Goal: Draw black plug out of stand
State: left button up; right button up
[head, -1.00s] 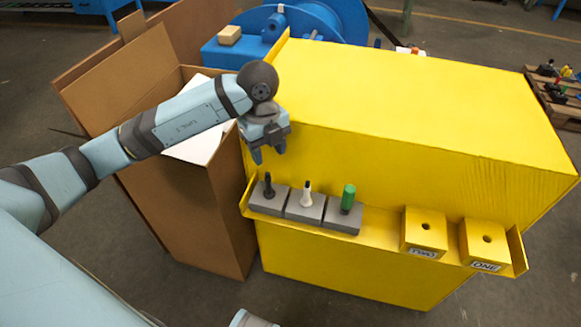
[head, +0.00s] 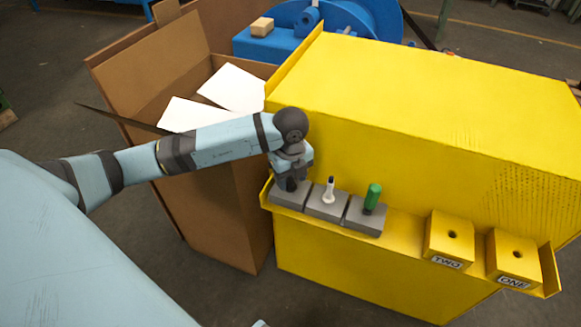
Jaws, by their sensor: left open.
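My left gripper (head: 291,178) is open and low over the leftmost grey stand (head: 285,198) on the yellow shelf. The gripper covers the black plug almost wholly, so I cannot tell whether its fingers are around the plug or touching it. The dark shape under the gripper may be plug or fingers. The white plug (head: 328,190) stands upright in the middle stand (head: 322,208), and the green plug (head: 373,197) in the right stand (head: 362,218). My right gripper is not in view.
Yellow blocks labelled TWO (head: 448,240) and ONE (head: 512,260), each with a hole on top, sit farther right on the shelf (head: 405,232). The big yellow housing (head: 420,110) rises behind. An open cardboard box (head: 225,215) stands at the left.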

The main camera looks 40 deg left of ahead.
pick_arm(q)
jog(key=shift+f, duration=0.25)
